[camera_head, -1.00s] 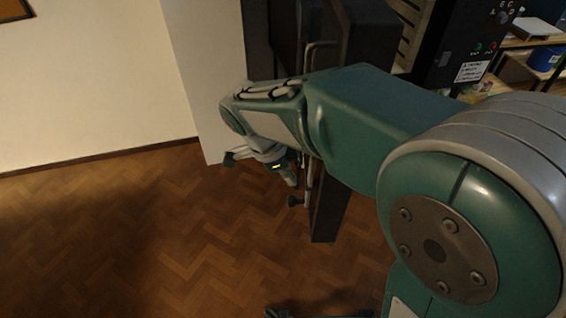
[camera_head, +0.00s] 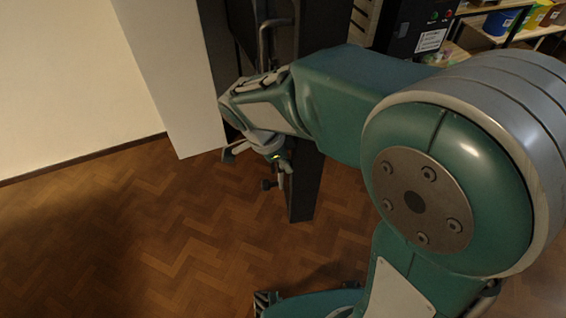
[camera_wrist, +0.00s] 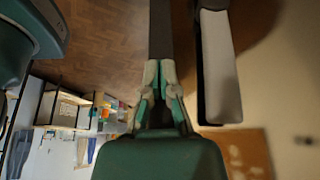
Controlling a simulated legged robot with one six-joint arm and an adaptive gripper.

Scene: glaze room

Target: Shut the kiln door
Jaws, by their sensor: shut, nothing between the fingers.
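The kiln door (camera_head: 304,185) is a tall dark panel standing open, seen at a steep angle in the head view. A grey bar handle (camera_head: 263,45) runs down its left side, its middle hidden behind my arm. My gripper (camera_head: 284,166) is low beside the door's left side, near the handle's lower end (camera_head: 267,185). In the wrist view my gripper (camera_wrist: 160,68) has its fingers together and empty, with a dark strip, likely the door (camera_wrist: 160,30), just past the tips. I cannot tell whether they touch.
The kiln's dark control box (camera_head: 415,28) stands behind the door at upper right. Shelves with coloured tubs (camera_head: 500,22) are beyond it. A pale upright panel (camera_head: 178,80) stands left of the door. The parquet floor (camera_head: 120,235) at left is clear.

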